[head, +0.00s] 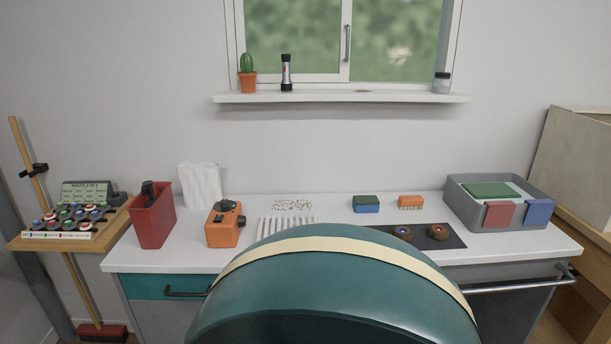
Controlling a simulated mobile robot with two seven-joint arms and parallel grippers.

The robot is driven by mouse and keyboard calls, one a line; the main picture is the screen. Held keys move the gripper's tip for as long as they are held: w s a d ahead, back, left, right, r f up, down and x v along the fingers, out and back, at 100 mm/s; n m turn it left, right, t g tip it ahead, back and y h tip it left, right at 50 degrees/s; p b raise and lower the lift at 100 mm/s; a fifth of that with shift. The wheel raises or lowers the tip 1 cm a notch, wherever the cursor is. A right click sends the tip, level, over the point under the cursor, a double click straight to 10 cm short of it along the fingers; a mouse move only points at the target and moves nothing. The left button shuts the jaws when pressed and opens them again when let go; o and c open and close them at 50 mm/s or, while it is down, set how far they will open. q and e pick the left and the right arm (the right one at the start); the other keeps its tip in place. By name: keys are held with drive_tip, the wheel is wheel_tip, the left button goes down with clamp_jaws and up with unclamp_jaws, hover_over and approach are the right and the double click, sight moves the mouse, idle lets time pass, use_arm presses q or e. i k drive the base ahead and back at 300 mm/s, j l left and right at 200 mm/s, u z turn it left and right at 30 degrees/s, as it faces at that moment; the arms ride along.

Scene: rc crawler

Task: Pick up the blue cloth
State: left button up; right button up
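The blue cloth (539,212) hangs folded over the front rim of the grey tub (458,198) at the right end of the white counter. A red cloth (499,214) hangs on the same rim, just left of the blue one. Something green (486,190) is inside the tub. Neither of my grippers is in view.
A large teal rounded shape with a cream band (345,295) covers the counter's front middle. A metal rail (515,286) runs along the front below the tub. A wooden box (575,165) stands right.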

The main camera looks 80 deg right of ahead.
sight(540, 211)
drive_tip(key=z, duration=4)
drive_tip(key=i+l, duration=0.15)
drive_tip(key=i, duration=0.1)
